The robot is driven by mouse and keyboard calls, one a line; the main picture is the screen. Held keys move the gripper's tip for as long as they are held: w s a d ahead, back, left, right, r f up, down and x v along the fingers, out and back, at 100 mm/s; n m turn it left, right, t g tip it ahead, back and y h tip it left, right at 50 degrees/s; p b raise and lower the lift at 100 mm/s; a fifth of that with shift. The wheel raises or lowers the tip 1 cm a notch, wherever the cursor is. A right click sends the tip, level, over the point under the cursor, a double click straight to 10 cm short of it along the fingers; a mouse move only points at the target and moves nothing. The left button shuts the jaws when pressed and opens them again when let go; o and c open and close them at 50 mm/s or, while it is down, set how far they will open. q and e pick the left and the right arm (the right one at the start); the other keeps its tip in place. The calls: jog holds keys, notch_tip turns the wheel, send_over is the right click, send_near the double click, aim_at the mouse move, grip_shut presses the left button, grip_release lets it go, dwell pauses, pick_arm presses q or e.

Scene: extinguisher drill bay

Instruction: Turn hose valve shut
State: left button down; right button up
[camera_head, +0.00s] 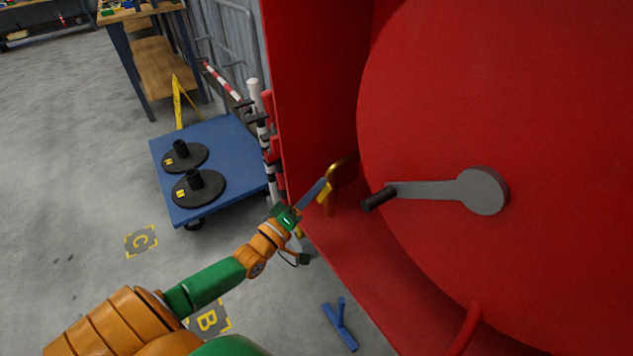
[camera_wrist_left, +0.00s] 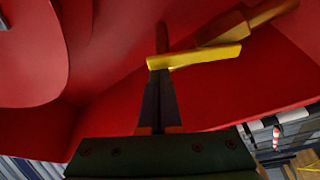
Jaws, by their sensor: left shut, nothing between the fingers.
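The brass hose valve (camera_head: 343,168) sits inside the red reel cabinet, near its left wall. Its yellow lever (camera_head: 327,201) hangs down at the valve's left side. The left wrist view shows the lever (camera_wrist_left: 205,57) as a yellow bar lying across the view, with the brass body (camera_wrist_left: 250,24) behind it. My left gripper (camera_head: 324,186) is shut and empty, its fingertips at the lever. In the left wrist view the closed fingers (camera_wrist_left: 159,74) point at the lever's left end; I cannot tell whether they touch it. My right gripper is not in view.
The large red hose reel (camera_head: 540,90) has a grey crank (camera_head: 430,189) with a black grip, right of the valve. The red cabinet wall (camera_head: 305,100) is close to my left gripper. A blue cart (camera_head: 230,145) stands at left, and a blue bracket (camera_head: 340,325) lies on the floor.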

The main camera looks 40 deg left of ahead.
pick_arm(q)
jog(key=m+b, duration=0.1)
jog(key=d+f+m+h, duration=0.1)
jog(key=m, duration=0.1)
jog(key=shift+s+d+f+t+b, duration=0.2)
jog(key=shift+s+d+t+b, duration=0.1)
jog(key=shift+s+t+b, duration=0.1)
jog(key=shift+s+d+f+m+g+h+b, duration=0.15)
jog(key=shift+d+f+m+h+b, duration=0.55)
jog(key=shift+m, duration=1.35)
jog(key=shift+s+d+f+m+g+h+b, duration=0.1)
jog(key=shift+s+d+f+m+h+b, duration=0.15)
jog(key=shift+f+m+h+b, duration=1.35)
jog(key=shift+s+d+r+m+g+h+b, duration=0.15)
jog(key=shift+d+m+h+b, duration=0.5)
jog(key=shift+m, duration=1.9)
jog(key=shift+a+f, duration=0.15)
